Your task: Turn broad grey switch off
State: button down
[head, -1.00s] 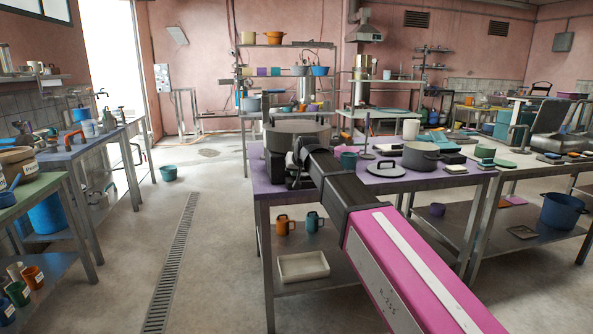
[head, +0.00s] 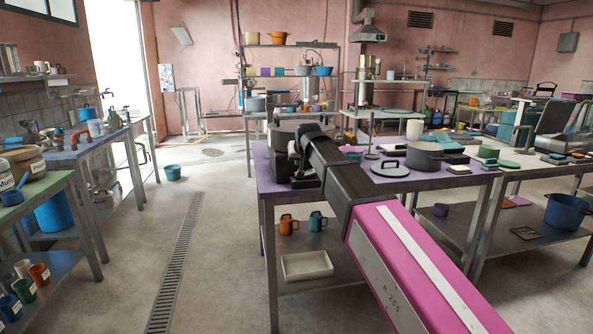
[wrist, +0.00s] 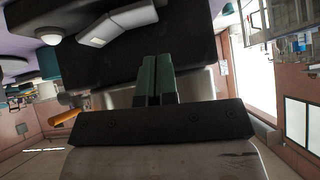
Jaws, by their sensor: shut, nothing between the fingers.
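A light grey broad switch (wrist: 118,24) sits on the face of a black appliance (wrist: 190,35) in the wrist view. It looks tilted, with one half brighter than the other. My gripper (wrist: 158,70) has its green fingers shut and empty, pointing at the black face, to the right of the switch in that view. I cannot tell whether the fingertips touch the face. In the head view, my gripper (head: 296,165) is at the dark appliance (head: 276,166) on the purple table. The fingertips and switch are hidden there.
A white round knob or lamp (wrist: 50,36) is beside the switch. A wide pot (head: 290,130) is on the appliance. On the purple table (head: 440,182), a lid (head: 390,170) and grey pot (head: 424,156) lie to the right.

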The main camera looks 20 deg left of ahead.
jog(key=v, duration=0.8)
jog(key=shift+s+r, duration=0.2)
jog(key=shift+s, duration=0.2)
jog(key=shift+d, duration=0.1)
jog(key=d+f+m+g+h, duration=0.2)
jog(key=d+f+g+h, duration=0.1)
jog(key=d+f, duration=2.25)
jog(key=s+d+f+m+g, duration=0.1)
jog(key=s+d+f+g, duration=0.1)
jog(key=s+d+f, duration=0.6)
jog(key=s+d+f+m+g+h, duration=0.1)
jog(key=s+d+f+m+g, duration=0.1)
jog(key=s+d+f, duration=0.6)
notch_tip(320, 180, down, 5)
jog(key=d, duration=0.2)
jog(key=shift+d+g+h, duration=0.25)
jog(key=shift+g+h, duration=0.05)
jog(key=shift+g, duration=0.1)
